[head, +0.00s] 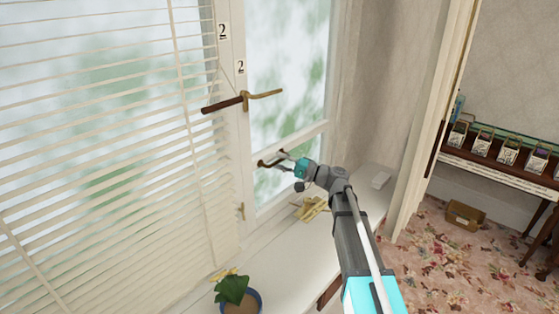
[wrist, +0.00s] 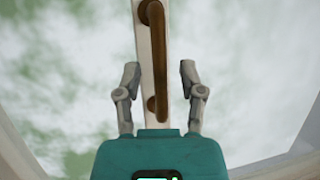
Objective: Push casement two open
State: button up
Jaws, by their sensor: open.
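Casement two (head: 288,66) is the glazed sash right of the blind, with a "2" label (head: 240,66) on its white stile. It looks in line with its frame; any small gap cannot be told. A brass lever handle (head: 264,95) on the stile points right. A brown pull handle (wrist: 158,45) is fixed to the sash's white rail. My gripper (head: 284,160) is in front of that rail. In the wrist view my gripper (wrist: 160,76) is open, one finger on each side of the pull handle, apart from it. Contact in depth cannot be told.
A slatted blind (head: 90,130) covers the left. The white sill (head: 285,262) bears a potted plant (head: 236,292) and a yellowish object (head: 312,208). A curtain (head: 432,120) and a table with small boxes (head: 500,165) stand right.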

jog(key=shift+a, duration=0.25)
grip_shut()
jog(key=shift+w, duration=0.15)
